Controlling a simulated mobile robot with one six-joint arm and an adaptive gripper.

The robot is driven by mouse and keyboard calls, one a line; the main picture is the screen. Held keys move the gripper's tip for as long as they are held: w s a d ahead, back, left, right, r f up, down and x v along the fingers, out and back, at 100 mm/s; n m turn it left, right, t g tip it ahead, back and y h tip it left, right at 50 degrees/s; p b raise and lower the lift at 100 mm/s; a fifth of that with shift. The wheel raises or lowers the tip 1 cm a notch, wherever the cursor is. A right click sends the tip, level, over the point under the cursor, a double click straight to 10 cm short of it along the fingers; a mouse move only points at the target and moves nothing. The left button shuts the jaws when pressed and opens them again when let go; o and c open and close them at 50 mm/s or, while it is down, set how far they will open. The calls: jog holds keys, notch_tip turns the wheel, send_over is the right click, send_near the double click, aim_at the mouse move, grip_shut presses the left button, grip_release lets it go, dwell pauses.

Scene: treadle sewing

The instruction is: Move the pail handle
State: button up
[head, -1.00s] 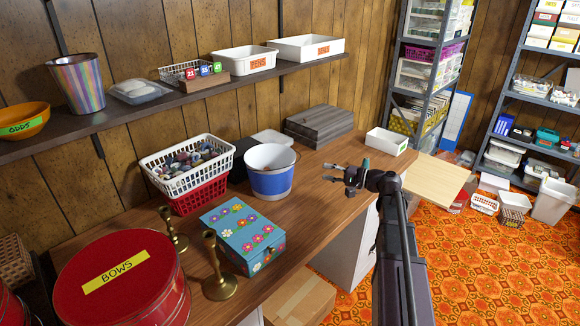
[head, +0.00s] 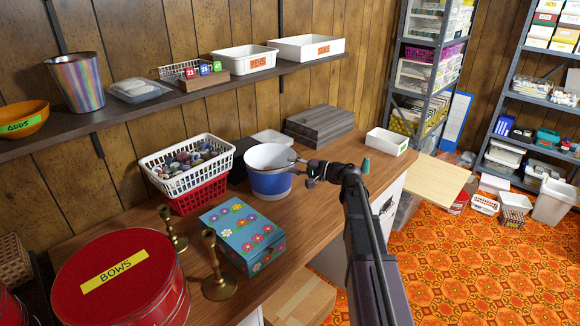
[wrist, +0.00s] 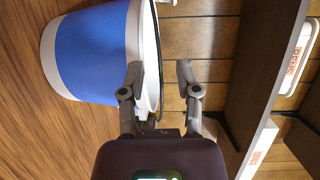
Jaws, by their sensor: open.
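The pail (head: 270,184) is blue with a white rim and stands upright on the wooden table; it also shows in the wrist view (wrist: 92,52), where it appears sideways. A thin dark curved line along its rim in the wrist view looks like the pail handle (wrist: 158,45). My gripper (head: 298,172) is open at the right side of the pail's rim. In the wrist view its two fingers (wrist: 159,76) are spread, with the rim edge and the dark line lying between them in the picture. I cannot tell whether either finger touches the handle.
A white basket (head: 187,168) in a red one stands left of the pail. A flowered blue box (head: 241,238) and brass candlesticks (head: 216,265) are in front. A teal cone (head: 366,166) and white bin (head: 387,141) stand to the right. The shelf (head: 140,117) hangs above the table.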

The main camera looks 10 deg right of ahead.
jog(key=shift+w+a, duration=0.3)
jog(key=shift+a, duration=0.15)
grip_shut()
jog(key=shift+a, duration=0.15)
